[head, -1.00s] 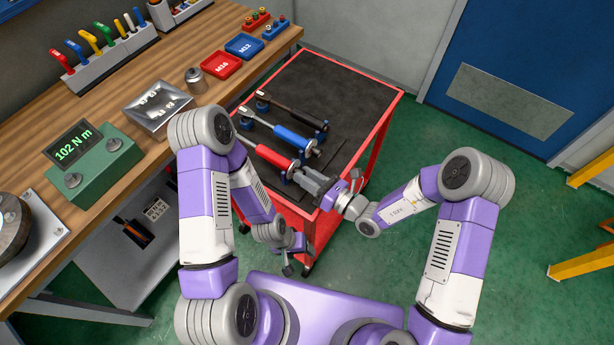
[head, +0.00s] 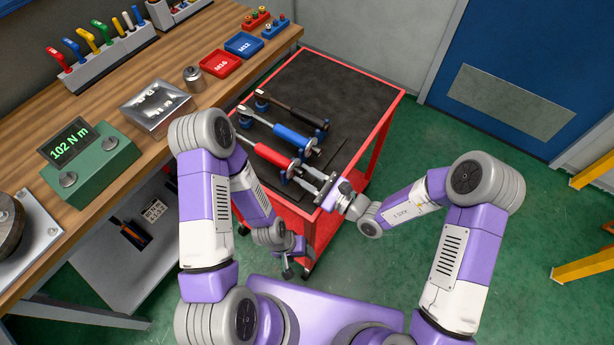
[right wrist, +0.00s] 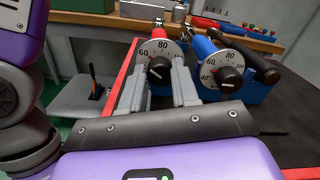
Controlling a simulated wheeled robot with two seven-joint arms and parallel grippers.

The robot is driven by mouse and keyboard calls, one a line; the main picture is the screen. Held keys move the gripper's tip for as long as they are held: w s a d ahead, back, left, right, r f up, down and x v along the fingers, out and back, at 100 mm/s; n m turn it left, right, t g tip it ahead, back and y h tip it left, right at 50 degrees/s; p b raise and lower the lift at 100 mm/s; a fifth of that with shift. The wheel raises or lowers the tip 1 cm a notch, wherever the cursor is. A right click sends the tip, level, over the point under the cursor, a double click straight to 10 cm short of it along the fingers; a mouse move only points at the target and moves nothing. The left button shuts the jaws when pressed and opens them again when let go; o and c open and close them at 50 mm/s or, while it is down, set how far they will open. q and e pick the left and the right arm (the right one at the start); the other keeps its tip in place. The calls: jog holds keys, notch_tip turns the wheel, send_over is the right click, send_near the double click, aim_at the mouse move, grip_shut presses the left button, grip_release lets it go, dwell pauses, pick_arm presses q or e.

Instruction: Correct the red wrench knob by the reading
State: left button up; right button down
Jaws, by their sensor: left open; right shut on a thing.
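The red wrench (head: 272,156) lies in its holder on the cart, its handle end towards me. In the right wrist view its dial (right wrist: 162,46) shows 60 and 80, with the black knob (right wrist: 159,70) below centre. My right gripper (head: 314,184) is at that end, its two fingers (right wrist: 161,82) on either side of the knob, shut on it. My left gripper (head: 289,260) is open and empty, low in front of the cart. The green reading box (head: 92,162) on the bench displays 102 N m.
The blue wrench (head: 283,131) and black wrench (head: 292,108) lie beyond the red one on the cart (head: 355,85). The bench (head: 180,60) holds a metal block (head: 155,107), red M16 tray (head: 221,63) and blue M12 tray (head: 244,45). The cart's far right is clear.

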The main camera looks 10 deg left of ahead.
dwell(0.3)
jog(key=c, duration=0.8)
grip_release()
jog(key=shift+d, duration=0.1)
jog(key=p+v, duration=0.1)
jog(key=v, duration=0.6)
jog(key=shift+s+d, duration=0.1)
jog(key=shift+d, duration=0.15)
